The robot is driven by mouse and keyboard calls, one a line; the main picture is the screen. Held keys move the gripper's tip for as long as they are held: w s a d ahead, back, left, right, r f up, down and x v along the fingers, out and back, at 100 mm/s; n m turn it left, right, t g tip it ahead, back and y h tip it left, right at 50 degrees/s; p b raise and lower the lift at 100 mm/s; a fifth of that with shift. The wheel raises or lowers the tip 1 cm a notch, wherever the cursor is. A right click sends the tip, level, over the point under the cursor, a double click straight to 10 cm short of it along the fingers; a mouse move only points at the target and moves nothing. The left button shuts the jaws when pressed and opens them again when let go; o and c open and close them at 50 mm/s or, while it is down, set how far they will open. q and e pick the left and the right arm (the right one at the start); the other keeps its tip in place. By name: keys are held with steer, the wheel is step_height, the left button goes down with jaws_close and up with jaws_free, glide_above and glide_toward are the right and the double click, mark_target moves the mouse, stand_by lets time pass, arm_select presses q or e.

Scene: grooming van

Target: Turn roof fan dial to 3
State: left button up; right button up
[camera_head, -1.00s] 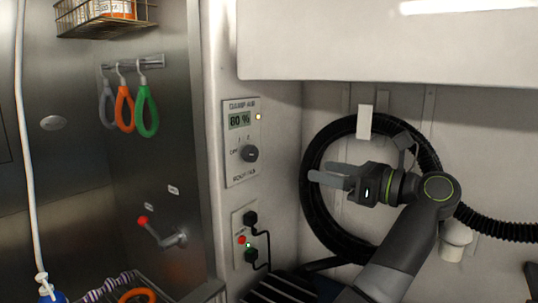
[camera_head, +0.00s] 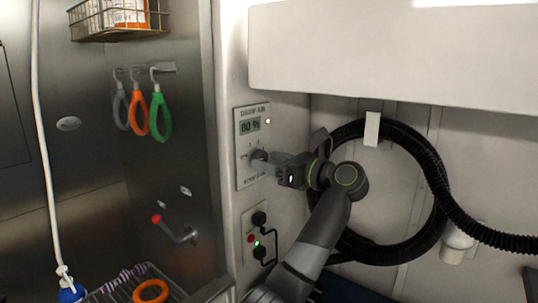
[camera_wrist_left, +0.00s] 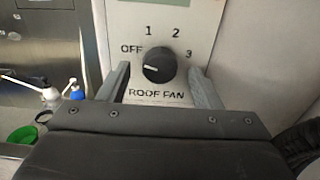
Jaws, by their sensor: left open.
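The roof fan dial (camera_wrist_left: 159,66) is a round black knob on a pale panel (camera_wrist_left: 185,18) marked OFF, 1, 2 and 3, with ROOF FAN printed below. Its white mark points left, near the OFF label. In the head view the dial (camera_head: 258,156) is partly hidden by my left gripper (camera_head: 266,165). My left gripper is open, with one finger on each side of the dial in the left wrist view. I cannot tell whether either finger touches it. My right gripper is not in view.
Above the dial is a display (camera_head: 250,125) reading about 80 %. Below are black plugs (camera_head: 259,219) with a cable. A black hose (camera_head: 432,180) coils on the wall at right. A red-knobbed lever (camera_head: 157,219) and hanging loops (camera_head: 160,117) are on the left.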

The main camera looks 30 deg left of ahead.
arm_select(q)
steer(key=shift+a, duration=0.45)
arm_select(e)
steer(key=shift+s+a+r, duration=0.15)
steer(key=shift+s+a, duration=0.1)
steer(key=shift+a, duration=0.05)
arm_select(q)
steer(key=c, duration=1)
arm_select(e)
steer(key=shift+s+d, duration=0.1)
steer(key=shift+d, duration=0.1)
